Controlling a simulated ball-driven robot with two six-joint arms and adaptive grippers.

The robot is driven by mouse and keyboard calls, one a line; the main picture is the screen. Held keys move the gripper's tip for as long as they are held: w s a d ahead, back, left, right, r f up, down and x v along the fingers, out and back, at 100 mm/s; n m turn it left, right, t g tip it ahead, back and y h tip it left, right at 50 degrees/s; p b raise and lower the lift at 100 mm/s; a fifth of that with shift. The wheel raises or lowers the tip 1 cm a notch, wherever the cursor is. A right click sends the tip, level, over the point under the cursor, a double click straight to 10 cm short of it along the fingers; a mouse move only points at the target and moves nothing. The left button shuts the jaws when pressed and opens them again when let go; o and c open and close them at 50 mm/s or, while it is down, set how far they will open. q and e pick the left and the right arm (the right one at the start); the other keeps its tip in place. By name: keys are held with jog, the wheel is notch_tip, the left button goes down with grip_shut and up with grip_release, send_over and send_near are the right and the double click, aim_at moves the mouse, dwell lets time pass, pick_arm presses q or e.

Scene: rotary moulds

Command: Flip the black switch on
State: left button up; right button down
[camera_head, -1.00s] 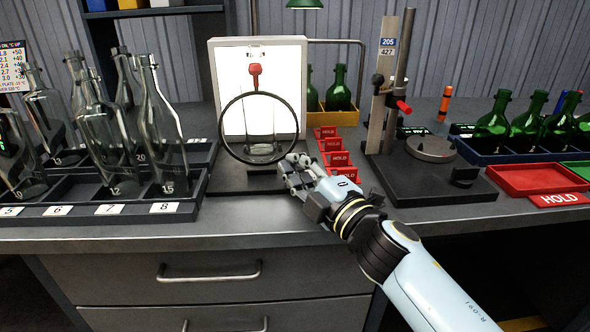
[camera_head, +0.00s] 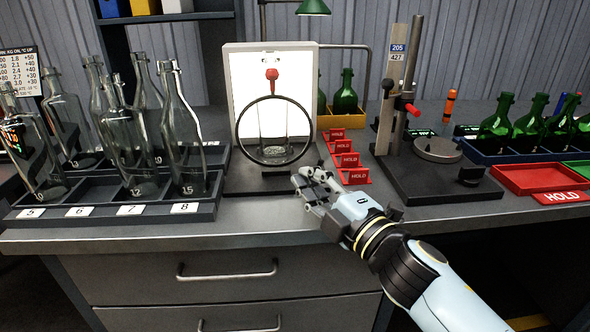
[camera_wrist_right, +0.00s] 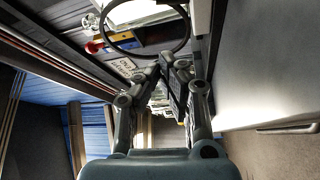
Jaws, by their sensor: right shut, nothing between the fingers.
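I cannot clearly make out a black switch in either view. A light box (camera_head: 305,60) with a bright white face stands at the back of the bench, on a dark base (camera_head: 240,185). A round black-rimmed lens (camera_head: 240,148) stands in front of its face, and a red piece (camera_head: 272,74) shows above the lens. My right gripper (camera_head: 312,178) is shut and empty, low over the bench just right of the base's front. In the right wrist view its fingertips (camera_wrist_right: 167,66) meet below the lens ring (camera_wrist_right: 178,47). My left gripper is out of view.
Clear bottles (camera_head: 183,130) stand in a numbered rack (camera_head: 110,222) on the left. Red HOLD cards (camera_head: 354,177) are right of the light box. A gauge stand (camera_head: 440,190) and green bottles (camera_head: 497,130) are farther right. The bench front (camera_head: 250,222) is clear.

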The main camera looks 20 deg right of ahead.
jog(key=v, duration=0.3)
jog(key=b+v, duration=0.1)
jog(key=shift+s+a, duration=0.25)
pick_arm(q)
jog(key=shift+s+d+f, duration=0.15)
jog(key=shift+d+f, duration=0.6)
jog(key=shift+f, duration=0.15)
pick_arm(e)
jog(key=shift+s+d, duration=0.1)
jog(key=shift+s, duration=0.3)
jog(key=shift+f, duration=0.1)
